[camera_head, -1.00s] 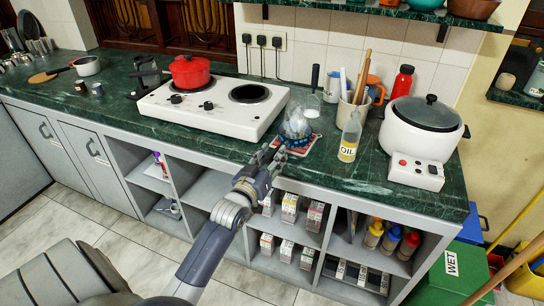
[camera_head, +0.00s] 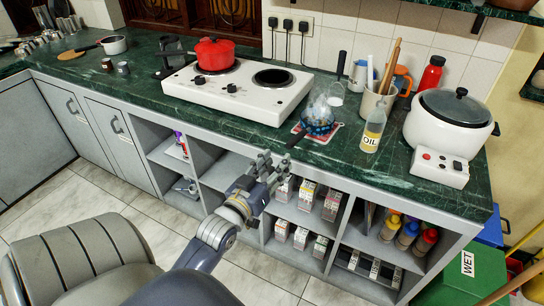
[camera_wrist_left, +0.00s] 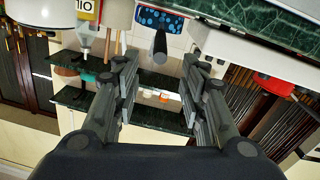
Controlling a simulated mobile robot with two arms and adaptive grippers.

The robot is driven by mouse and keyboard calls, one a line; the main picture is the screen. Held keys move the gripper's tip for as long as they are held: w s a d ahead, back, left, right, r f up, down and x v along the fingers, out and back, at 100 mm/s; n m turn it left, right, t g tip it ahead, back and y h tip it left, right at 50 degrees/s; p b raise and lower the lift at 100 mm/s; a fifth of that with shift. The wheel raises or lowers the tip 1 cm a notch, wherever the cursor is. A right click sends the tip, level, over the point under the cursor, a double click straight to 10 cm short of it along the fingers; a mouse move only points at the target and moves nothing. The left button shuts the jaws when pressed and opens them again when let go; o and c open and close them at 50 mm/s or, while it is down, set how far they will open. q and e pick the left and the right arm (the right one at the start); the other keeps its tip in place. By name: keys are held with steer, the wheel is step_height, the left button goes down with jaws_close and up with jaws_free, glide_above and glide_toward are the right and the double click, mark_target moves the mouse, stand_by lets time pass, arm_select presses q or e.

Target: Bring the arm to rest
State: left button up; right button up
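My left gripper (camera_head: 266,168) is in front of the cabinet, below the counter's front edge, in the head view. In the left wrist view its two fingers (camera_wrist_left: 158,82) are spread apart with nothing between them. A small blue spotted pan (camera_head: 318,124) sits on the counter behind the gripper, and its dark handle points toward the front edge. The pan also shows at the top of the wrist view (camera_wrist_left: 158,19), apart from the fingers. My right gripper is in neither view.
The green counter (camera_head: 230,124) holds a white stove (camera_head: 215,100) with a red pot (camera_head: 214,54), an oil bottle (camera_head: 373,130) and a white cooker (camera_head: 447,125). Open shelves with several cartons (camera_head: 305,195) are below. The floor (camera_head: 75,194) at left is clear.

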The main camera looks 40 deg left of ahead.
arm_select(q)
steer(key=shift+s+d, duration=0.1)
steer(key=shift+s, duration=0.5)
steer(key=s+d+f+m+g+h+p, duration=0.1)
steer(key=d+f+g, duration=0.1)
steer(key=f, duration=0.9)
steer(key=d+f+g, duration=0.1)
steer(key=f+g, duration=0.2)
steer(key=f, duration=0.7)
steer(key=s+d+f+m+g+h, duration=0.1)
steer(key=s+d+f+g, duration=0.2)
steer(key=f, duration=0.5)
steer(key=s+d+f+m+g+h, duration=0.1)
steer(key=s+d+f, duration=0.1)
steer(key=s+f, duration=0.5)
steer(key=s+d+f+m+g+p, duration=0.1)
steer(key=s+f+g, duration=0.3)
steer(key=s+f, duration=0.5)
steer(key=s+d+f+m+g+p, duration=0.1)
steer(key=s+d+f+m+g, duration=0.1)
steer(key=s+f, duration=0.8)
steer(key=s+d+g, duration=0.1)
steer(key=s+d, duration=0.1)
steer(key=s, duration=0.6)
steer(key=shift+s+d+f+m+g, duration=0.2)
steer(key=shift+s+m+g, duration=0.1)
steer(key=shift+m+g, duration=0.1)
